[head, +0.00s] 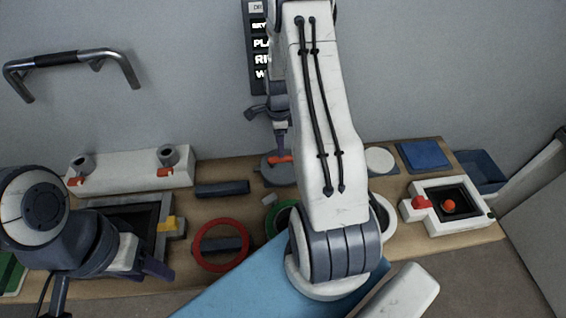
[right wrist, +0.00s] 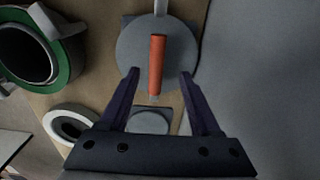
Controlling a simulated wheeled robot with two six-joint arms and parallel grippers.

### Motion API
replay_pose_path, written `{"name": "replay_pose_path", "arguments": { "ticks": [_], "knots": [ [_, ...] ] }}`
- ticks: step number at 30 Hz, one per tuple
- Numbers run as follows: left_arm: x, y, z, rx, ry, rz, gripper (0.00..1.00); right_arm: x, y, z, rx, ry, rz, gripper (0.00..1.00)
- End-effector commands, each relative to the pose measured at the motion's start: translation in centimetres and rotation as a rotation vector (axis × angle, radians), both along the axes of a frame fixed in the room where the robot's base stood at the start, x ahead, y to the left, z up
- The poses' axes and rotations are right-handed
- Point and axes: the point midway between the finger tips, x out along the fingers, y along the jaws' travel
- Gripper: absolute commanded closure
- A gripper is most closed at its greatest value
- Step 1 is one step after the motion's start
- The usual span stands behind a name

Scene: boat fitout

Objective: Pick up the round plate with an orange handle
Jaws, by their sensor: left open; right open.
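The round grey plate with an orange handle (head: 270,170) lies at the back of the wooden workbench, below the wall sign, partly hidden by my right arm. In the right wrist view the plate (right wrist: 133,48) fills the top middle, and its orange bar handle (right wrist: 157,62) stands between the fingertips. My right gripper (head: 281,143) is open just above the plate; in the right wrist view its two fingers (right wrist: 160,76) lie on either side of the handle, apart from it. My left gripper (head: 108,280) is open and empty at the lower left, near a dark tray.
A red ring (head: 221,266) and a dark bar (head: 222,188) lie left of the plate. A green ring (right wrist: 67,65) and a white ring (right wrist: 52,122) are nearby. A white disc (head: 380,160), blue square (head: 424,155) and white-framed box (head: 430,221) are at right.

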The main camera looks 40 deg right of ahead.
Motion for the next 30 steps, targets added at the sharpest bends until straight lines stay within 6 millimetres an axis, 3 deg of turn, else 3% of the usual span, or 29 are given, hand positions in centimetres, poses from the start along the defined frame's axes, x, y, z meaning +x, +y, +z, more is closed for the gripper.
{"name": "replay_pose_path", "arguments": {
  "ticks": [10,18,27,28,30],
  "knots": [
    [0.0,0.0,1.4,0.0,0.0,0.001,0.5,-0.5,-0.2,-2.9,0.002,0.003,0.003,0.36],
    [0.0,0.0,2.7,0.0,0.0,0.001,0.5,-1.1,-0.5,-6.4,0.001,0.002,0.004,0.36],
    [0.0,0.0,2.7,0.0,0.0,0.001,0.5,-1.0,-0.6,-7.1,-0.001,-0.002,0.004,0.36],
    [0.0,0.0,2.7,0.0,0.0,0.001,0.5,-1.0,-0.5,-7.1,-0.001,-0.002,0.004,0.4],
    [0.0,0.0,2.7,0.0,0.0,0.001,0.5,-1.0,-0.5,-7.0,-0.001,-0.001,0.004,0.67]
  ]
}}
